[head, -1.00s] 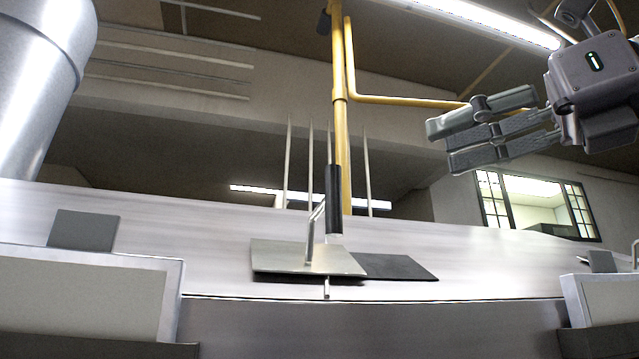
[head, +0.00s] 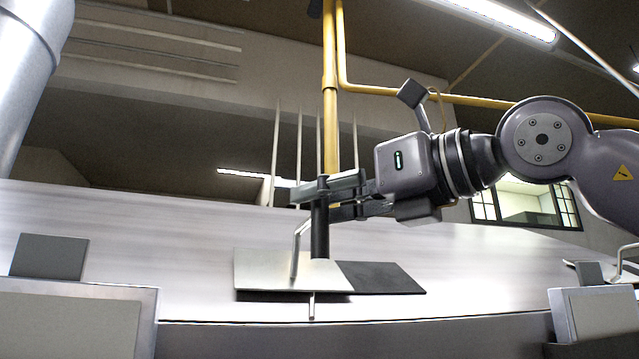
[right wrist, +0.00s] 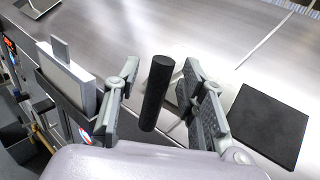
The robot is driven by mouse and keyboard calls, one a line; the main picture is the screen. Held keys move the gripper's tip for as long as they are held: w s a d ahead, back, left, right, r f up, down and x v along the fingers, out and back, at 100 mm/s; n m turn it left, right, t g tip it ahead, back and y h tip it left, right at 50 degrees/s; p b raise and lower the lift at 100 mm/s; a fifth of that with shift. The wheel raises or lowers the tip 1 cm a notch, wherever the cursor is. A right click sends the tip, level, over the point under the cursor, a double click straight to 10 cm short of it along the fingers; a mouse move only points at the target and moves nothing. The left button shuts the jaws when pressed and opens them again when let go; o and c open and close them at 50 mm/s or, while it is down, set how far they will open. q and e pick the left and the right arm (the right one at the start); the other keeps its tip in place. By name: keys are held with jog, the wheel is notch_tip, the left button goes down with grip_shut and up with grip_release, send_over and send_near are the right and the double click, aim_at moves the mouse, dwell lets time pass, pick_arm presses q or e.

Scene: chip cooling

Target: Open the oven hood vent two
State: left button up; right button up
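A vent with a silver plate (head: 262,275) lies on the sloped metal hood surface, with a flat black area (head: 388,279) to its right. A bent metal rod rises from the plate and carries a black cylindrical handle (head: 320,236). My right gripper (head: 318,201) is at the upper part of this handle. In the right wrist view, the black handle (right wrist: 157,95) stands between the spread fingers of my right gripper (right wrist: 161,72), with visible gaps on both sides. The black area (right wrist: 268,124) shows there to the right. My left gripper is not in view.
The metal hood surface (head: 130,225) runs across the view. A grey square plate (head: 50,257) stands at the left, and another small one (head: 588,273) at the right. A yellow pipe (head: 330,110) rises behind the vent. A large metal duct (head: 22,75) is at the upper left.

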jog(key=shift+w+a, duration=0.35)
jog(key=shift+a, duration=0.1)
grip_shut()
dwell(0.3)
dwell(0.4)
